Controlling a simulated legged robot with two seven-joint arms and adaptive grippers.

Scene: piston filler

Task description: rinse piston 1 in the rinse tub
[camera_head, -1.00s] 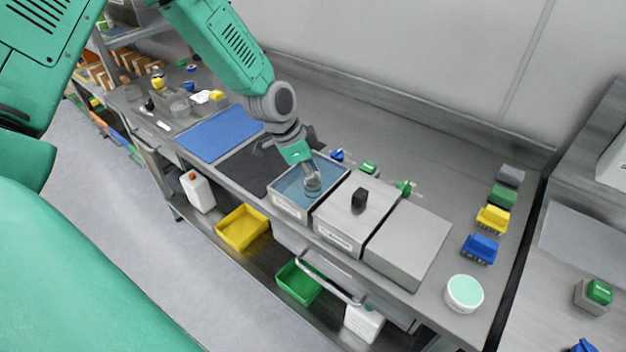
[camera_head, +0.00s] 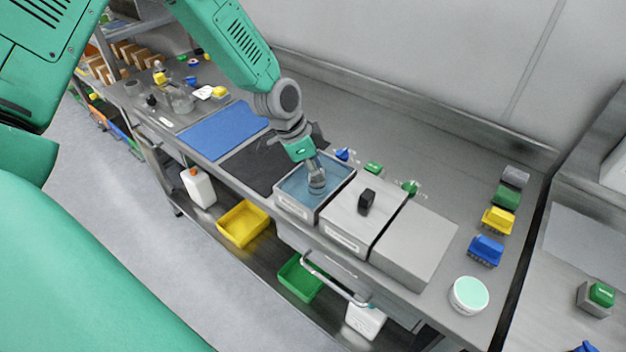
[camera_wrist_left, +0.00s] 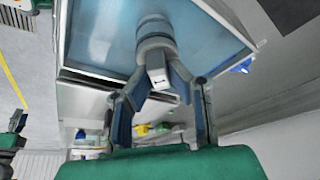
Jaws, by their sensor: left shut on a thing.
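The rinse tub (camera_head: 293,204) is a grey open box with blue-tinted water on the bench. My left gripper (camera_head: 310,164) points down over it and is shut on piston 1 (camera_head: 317,184), a grey metal cylinder. The piston's lower part is in or just at the water; the exact depth is hard to tell. In the left wrist view my left gripper (camera_wrist_left: 158,88) closes its fingers on the piston's narrow end, and the round piston body (camera_wrist_left: 154,32) shows against the blue tub interior (camera_wrist_left: 95,35). My right gripper is not in view.
A lidded grey tub with a black handle (camera_head: 366,202) stands right beside the rinse tub, then another grey box (camera_head: 415,243). A blue mat (camera_head: 222,130) and a dark mat (camera_head: 255,168) lie left. Coloured brushes (camera_head: 497,220) stand at the right. The back of the bench is mostly clear.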

